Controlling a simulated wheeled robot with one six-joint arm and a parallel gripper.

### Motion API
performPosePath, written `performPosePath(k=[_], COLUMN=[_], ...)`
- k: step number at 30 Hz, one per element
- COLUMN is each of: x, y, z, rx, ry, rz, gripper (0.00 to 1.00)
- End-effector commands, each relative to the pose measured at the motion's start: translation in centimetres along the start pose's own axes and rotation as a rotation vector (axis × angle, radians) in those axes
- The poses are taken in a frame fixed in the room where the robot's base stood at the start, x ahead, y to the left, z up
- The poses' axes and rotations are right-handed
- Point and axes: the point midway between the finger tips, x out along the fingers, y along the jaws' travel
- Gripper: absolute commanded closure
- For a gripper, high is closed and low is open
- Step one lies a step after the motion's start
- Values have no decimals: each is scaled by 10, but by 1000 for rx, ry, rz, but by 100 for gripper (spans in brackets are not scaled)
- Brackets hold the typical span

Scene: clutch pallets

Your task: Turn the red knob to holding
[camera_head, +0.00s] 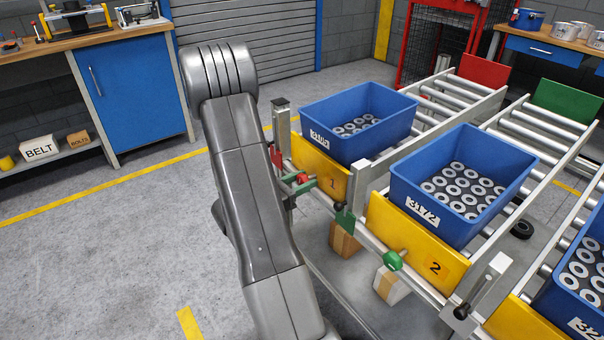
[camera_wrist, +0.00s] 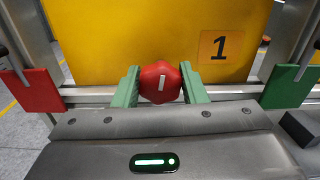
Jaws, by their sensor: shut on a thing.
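The red knob (camera_wrist: 161,82) sits on the rail in front of the yellow plate marked 1 (camera_wrist: 150,30). Its white mark stands about upright in the wrist view. My gripper (camera_wrist: 160,88) has its green fingers on both sides of the knob, shut on it. In the head view the red knob (camera_head: 302,178) shows small beside a green finger, with my arm to its left. A red plate (camera_wrist: 32,90) stands left of the knob and a green plate (camera_wrist: 288,87) right of it, both apart from my fingers.
Blue crates of ring-shaped parts, labelled 3105 (camera_head: 357,120) and 3172 (camera_head: 462,184), stand on roller lanes behind the yellow plates. A green knob (camera_head: 393,260) sits at lane 2. Cardboard boxes (camera_head: 344,240) lie below the rail. The floor at left is clear.

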Motion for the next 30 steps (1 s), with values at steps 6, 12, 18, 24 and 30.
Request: performPosePath(k=[6,12,18,24,30], x=[0,0,0,0,-1], y=[0,0,0,0,1], z=[2,0,-1,0,0], rx=[-154,-177,-176,-175,-174], ry=[2,1,0,0,0], rz=[1,1,1,0,1], gripper=[100,100,56,40,40])
